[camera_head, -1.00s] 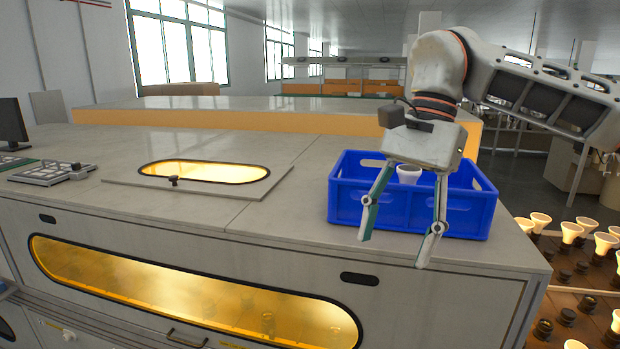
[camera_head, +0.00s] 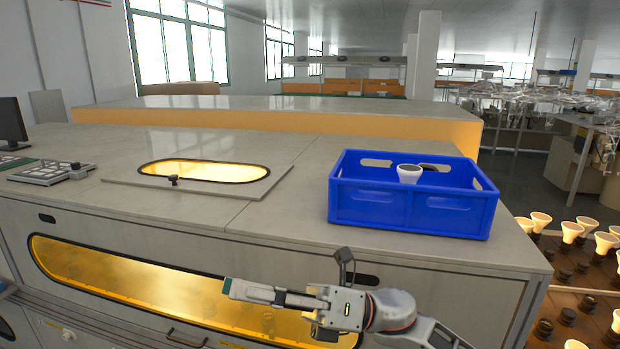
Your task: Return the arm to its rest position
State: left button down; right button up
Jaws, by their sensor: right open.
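My right gripper (camera_head: 228,289) is low in the head view, in front of the cabinet's front face and below the worktop edge. It points left and is empty; its fingers show nearly edge-on. The blue crate (camera_head: 360,206) stands on the right part of the worktop, apart from the gripper. My left gripper is not in view.
The cabinet worktop (camera_head: 275,222) is clear between the crate and the glowing oval window (camera_head: 205,172). A control panel (camera_head: 52,173) lies at the left. At the right, several bulbs (camera_head: 571,231) stand on a brown rack beside the cabinet.

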jog(key=w+d+f+m+t+h, duration=0.3)
jog(key=d+f+m+t+h, duration=0.15)
jog(key=f+m+t, duration=0.5)
jog(key=w+d+f+m+t+h, duration=0.3)
jog(key=d+f+m+t, duration=0.25)
jog(key=m, duration=0.65)
jog(key=w+d+f+m+t+h, duration=0.3)
jog(key=d+f+m+t, duration=0.25)
jog(key=f+m, duration=0.35)
jog(key=s+d+f+m+g+h, duration=0.2)
jog(key=s+d+f+m+h, duration=0.1)
jog(key=f, duration=0.6)
jog(key=s+d+f+m+g+h, duration=0.2)
jog(key=s+d+f+m, duration=0.4)
jog(key=s+f, duration=0.3)
jog(key=s+d+f+m+g+h, duration=0.2)
jog(key=s+d+f+m+h, duration=0.2)
jog(key=s+d+f, duration=0.3)
notch_tip(320, 180, down, 2)
jog(key=shift+s+f+m, duration=0.15)
jog(key=shift+s+m, duration=0.2)
jog(key=shift+s, duration=0.3)
jog(key=shift+h, duration=0.25)
jog(key=c, duration=0.8)
jog(key=shift+w+a, duration=0.1)
jog(key=shift+a, duration=0.05)
